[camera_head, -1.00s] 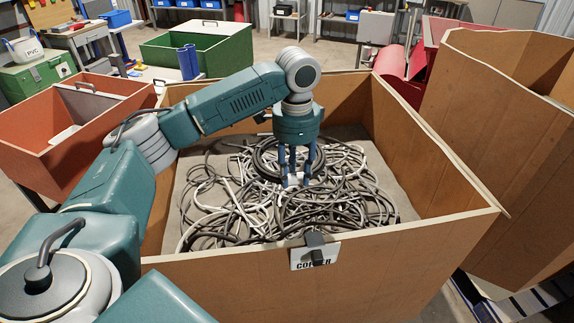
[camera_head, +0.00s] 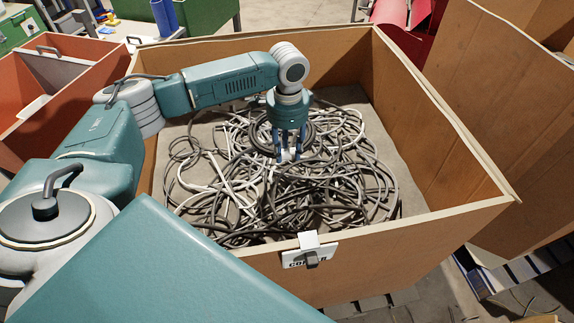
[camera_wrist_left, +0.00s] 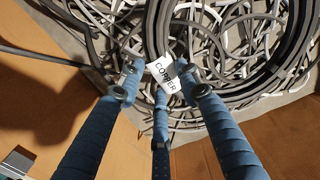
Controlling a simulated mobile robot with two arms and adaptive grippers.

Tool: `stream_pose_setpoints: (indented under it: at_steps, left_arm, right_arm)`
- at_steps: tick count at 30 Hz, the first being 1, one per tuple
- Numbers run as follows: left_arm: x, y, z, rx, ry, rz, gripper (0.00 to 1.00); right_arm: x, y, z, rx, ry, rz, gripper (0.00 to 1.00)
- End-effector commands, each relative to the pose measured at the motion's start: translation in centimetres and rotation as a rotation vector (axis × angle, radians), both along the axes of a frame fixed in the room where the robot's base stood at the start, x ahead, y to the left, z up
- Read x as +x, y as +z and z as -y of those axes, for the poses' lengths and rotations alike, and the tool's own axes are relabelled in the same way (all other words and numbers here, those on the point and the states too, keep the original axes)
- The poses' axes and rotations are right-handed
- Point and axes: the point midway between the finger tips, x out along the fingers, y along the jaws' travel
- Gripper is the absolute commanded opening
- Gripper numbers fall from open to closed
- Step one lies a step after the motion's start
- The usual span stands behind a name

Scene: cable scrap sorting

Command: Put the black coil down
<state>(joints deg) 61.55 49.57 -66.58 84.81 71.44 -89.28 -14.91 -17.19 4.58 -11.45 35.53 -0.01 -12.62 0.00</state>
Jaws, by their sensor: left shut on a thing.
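The black coil (camera_head: 258,132) is a dark ring of cable in the cardboard bin (camera_head: 440,219), at the top of the tangled scrap. In the left wrist view the coil (camera_wrist_left: 258,82) fills the upper right, with a white tag (camera_wrist_left: 167,74) reading COPPER at its near side. My left gripper (camera_head: 287,154) points down into the bin at the coil's near side and is shut on it. In the wrist view its blue fingers (camera_wrist_left: 163,92) close in around the tagged part; the exact contact is partly hidden. Whether the coil rests fully on the scrap I cannot tell. My right gripper is not in view.
Grey, black and white cable scrap (camera_head: 330,189) covers much of the bin floor. A label plate (camera_head: 306,256) is on the bin's front wall. Another tall cardboard bin (camera_head: 505,100) stands at the right, and an orange bin (camera_head: 75,105) at the left.

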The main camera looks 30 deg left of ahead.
Motion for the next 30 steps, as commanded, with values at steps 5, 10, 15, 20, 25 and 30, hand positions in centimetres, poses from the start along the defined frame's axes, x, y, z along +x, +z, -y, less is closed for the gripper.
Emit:
stream_pose_setpoints:
  at_steps: [5, 10, 15, 20, 25, 30]
  left_arm:
    - [0.1, -3.1, 0.0, 0.001, 0.001, 0.003, 0.0]
    - [0.1, -4.4, 0.0, 0.0, 0.001, 0.003, 0.0]
    - [0.1, -6.8, 0.1, -0.001, 0.0, 0.002, 0.0]
    - [0.1, -8.3, 0.1, -0.001, 0.0, 0.004, 0.0]
    - [0.1, -8.4, 0.0, -0.001, 0.0, 0.005, 0.0]
    - [0.1, -8.6, 0.1, -0.001, 0.0, 0.004, 0.0]
  right_arm:
    - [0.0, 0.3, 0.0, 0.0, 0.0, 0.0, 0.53]
    - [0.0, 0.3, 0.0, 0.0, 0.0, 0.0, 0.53]
    - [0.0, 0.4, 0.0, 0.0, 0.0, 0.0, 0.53]
    - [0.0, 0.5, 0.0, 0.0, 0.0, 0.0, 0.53]
    - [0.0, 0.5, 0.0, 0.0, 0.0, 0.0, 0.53]
    - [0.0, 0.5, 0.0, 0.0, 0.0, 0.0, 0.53]
